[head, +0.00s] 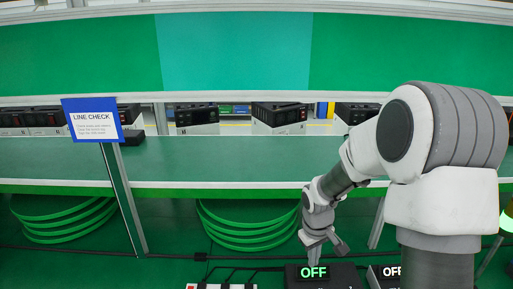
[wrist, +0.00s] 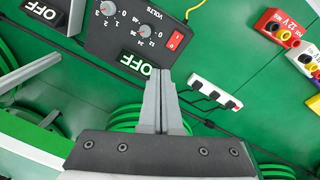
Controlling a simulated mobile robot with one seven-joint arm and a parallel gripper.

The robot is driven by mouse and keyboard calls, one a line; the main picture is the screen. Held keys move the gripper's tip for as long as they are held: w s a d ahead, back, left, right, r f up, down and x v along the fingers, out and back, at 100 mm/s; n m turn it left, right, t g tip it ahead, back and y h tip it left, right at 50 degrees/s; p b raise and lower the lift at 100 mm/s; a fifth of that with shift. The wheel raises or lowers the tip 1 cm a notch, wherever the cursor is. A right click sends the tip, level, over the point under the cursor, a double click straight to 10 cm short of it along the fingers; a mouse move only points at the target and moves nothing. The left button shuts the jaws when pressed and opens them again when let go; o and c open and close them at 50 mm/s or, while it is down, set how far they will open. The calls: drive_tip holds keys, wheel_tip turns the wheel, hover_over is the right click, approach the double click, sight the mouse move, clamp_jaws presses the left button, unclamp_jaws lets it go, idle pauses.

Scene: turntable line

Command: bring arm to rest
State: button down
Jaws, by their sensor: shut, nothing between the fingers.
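My gripper (head: 314,258) hangs from my bent arm at the right of the head view, low in front of the green workbench. In the wrist view my gripper (wrist: 164,76) has its two grey fingers together with nothing between them. Its tips show just below a dark power supply box (wrist: 108,35) with two knobs, a red switch and an OFF display. From these views I cannot tell whether the fingertips touch it. The same kind of box (head: 340,275) with an OFF label shows under my gripper in the head view.
A workbench (head: 240,160) with a green top runs across. A LINE CHECK sign (head: 94,120) stands on a post at left. Black and white units (head: 196,117) stand behind. A power strip (wrist: 215,95) and a red terminal block (wrist: 277,27) lie at right in the wrist view.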

drive_tip(key=s+r+m+t, duration=0.1)
drive_tip(key=s+r, duration=0.3)
drive_tip(key=r, duration=0.6)
drive_tip(key=s+r+m+t+b, duration=0.1)
drive_tip(key=s+r+m, duration=0.1)
drive_tip(key=s+r, duration=0.3)
drive_tip(key=s+a+r+m+t+b, duration=0.1)
drive_tip(key=s+r, duration=0.4)
drive_tip(key=s, duration=0.8)
drive_tip(key=shift+a+r+m+t+y, duration=0.2)
drive_tip(key=shift+m+t+y, duration=0.2)
drive_tip(key=shift+t, duration=0.3)
